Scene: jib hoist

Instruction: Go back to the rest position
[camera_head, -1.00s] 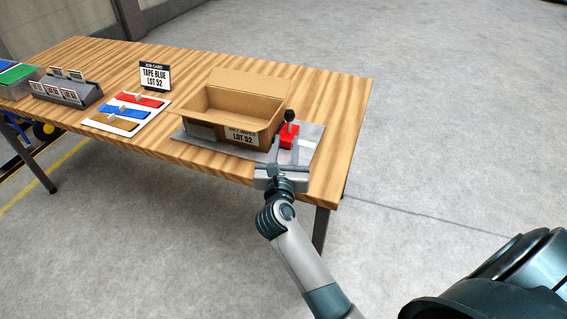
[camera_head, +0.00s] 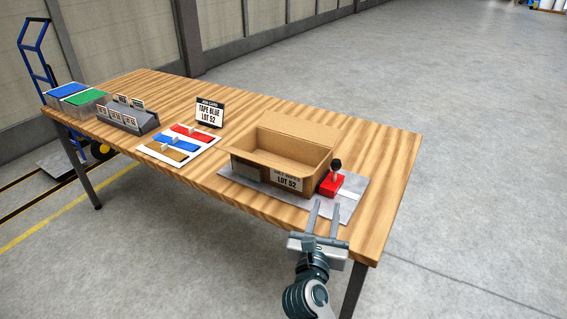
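My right gripper (camera_head: 322,221) is at the near right edge of the wooden table, in front of the red block with the black knob. Its two fingers are apart with nothing between them. The open cardboard box (camera_head: 262,160) stands on a grey plate (camera_head: 351,199) and carries a label reading LOT 52. The red block with a black knob (camera_head: 331,183) sits at the box's right side on the same plate. My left gripper is not in view.
The wooden table (camera_head: 398,165) also bears a job card (camera_head: 210,112), a white board with coloured strips (camera_head: 180,143), a grey label rack (camera_head: 127,117) and lidded bins (camera_head: 77,99). A blue hand truck (camera_head: 38,75) stands behind left. Floor on the right is clear.

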